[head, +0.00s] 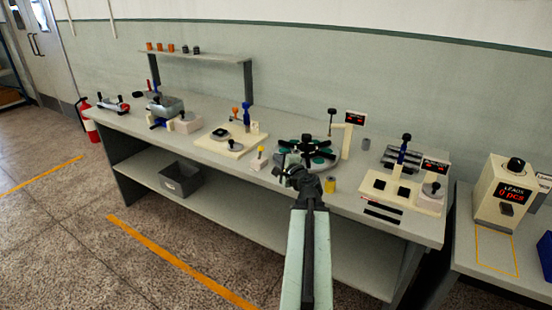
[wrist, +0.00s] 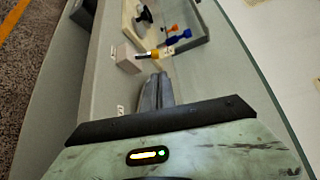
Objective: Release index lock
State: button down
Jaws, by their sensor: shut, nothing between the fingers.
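A small pale block with a yellow-capped pin (head: 260,154), which looks like the index lock, stands at the bench's front edge, left of the round indexing table (head: 312,140). That table has green pads and black arms on top. In the wrist view the block (wrist: 128,59) is just beyond my fingertips, with its dark pin and yellow cap (wrist: 154,54) pointing right. My gripper (head: 290,172) is in front of the round table, right of the block, partly covering the table. Its fingers are together and empty in the wrist view (wrist: 157,78), apart from the pin.
A cream plate (head: 222,147) with a blue-handled tool (head: 247,115) lies left of the block. A yellow cylinder (head: 330,185) stands right of my gripper. A cream station with a red display (head: 434,167) is farther right. A grey bin (head: 181,178) is on the lower shelf.

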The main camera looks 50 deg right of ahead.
aim_at(261, 149)
jog(key=shift+w+d+f+m+g+y+p, duration=0.15)
jog(key=shift+d+m+y+p, duration=0.1)
jog(key=shift+d, duration=0.15)
jog(key=shift+w+d+m+g+y+p, duration=0.1)
jog(key=shift+d+m+g+y+p, duration=0.05)
jog(key=shift+d+p, duration=0.15)
jog(key=b+x, duration=0.2)
jog(key=x, duration=0.8)
